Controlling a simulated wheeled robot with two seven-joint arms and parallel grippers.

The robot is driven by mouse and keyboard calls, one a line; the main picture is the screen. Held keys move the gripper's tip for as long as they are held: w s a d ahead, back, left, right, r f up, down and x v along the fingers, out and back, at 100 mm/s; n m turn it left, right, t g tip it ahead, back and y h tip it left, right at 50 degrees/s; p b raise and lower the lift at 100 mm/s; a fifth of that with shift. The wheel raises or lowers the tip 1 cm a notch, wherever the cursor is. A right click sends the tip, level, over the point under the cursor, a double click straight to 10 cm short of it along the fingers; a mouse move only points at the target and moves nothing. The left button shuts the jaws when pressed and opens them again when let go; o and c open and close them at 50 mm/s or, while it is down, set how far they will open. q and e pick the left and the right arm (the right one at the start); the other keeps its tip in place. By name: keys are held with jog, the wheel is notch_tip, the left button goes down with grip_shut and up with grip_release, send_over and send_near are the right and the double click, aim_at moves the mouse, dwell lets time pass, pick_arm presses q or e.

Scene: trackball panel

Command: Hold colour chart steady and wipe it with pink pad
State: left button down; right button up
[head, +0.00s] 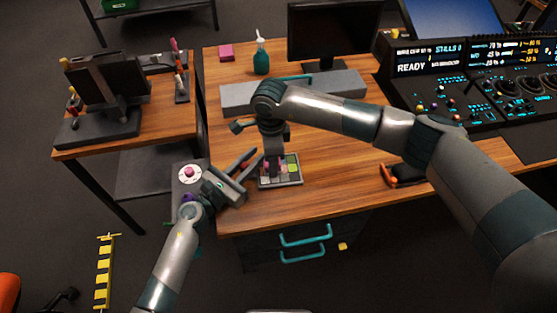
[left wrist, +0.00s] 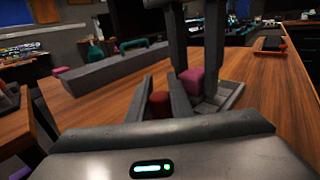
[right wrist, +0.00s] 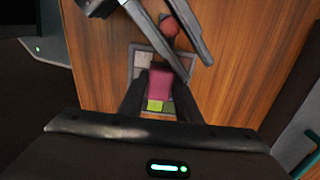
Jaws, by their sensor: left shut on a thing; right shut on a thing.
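The colour chart (head: 293,183) is a grey-framed board with coloured patches near the desk's front left edge. My left gripper (head: 255,166) comes in from the left and is shut on a red knob (left wrist: 160,104) at the chart's edge; the knob also shows in the right wrist view (right wrist: 168,26). My right gripper (head: 272,173) points down over the chart, shut on the pink pad (right wrist: 160,84). The pad also shows in the left wrist view (left wrist: 190,79), at the chart's surface; I cannot tell whether it presses on it.
A long grey block (head: 335,86) lies behind the chart, with a green spray bottle (head: 261,55), a pink block (head: 226,52) and a monitor (head: 328,33) beyond. An orange-and-black item (head: 402,175) lies right of the chart. Bare desk lies between them.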

aim_at(294, 168)
jog(key=shift+s+a, duration=0.25)
jog(key=shift+a, duration=0.55)
jog(key=shift+s+a, duration=0.1)
jog(key=shift+a, duration=0.05)
jog(key=shift+r, duration=0.1)
jog(key=shift+w+d, duration=0.25)
jog(key=shift+d, duration=0.85)
jog(key=shift+w+d, duration=0.25)
jog(key=shift+d, duration=0.8)
jog(key=shift+d, duration=0.15)
jog(key=shift+w+d, duration=0.15)
jog(key=shift+d, duration=0.75)
jog(key=shift+w+d, duration=0.1)
jog(key=shift+d, duration=0.8)
jog(key=shift+r, duration=2.9)
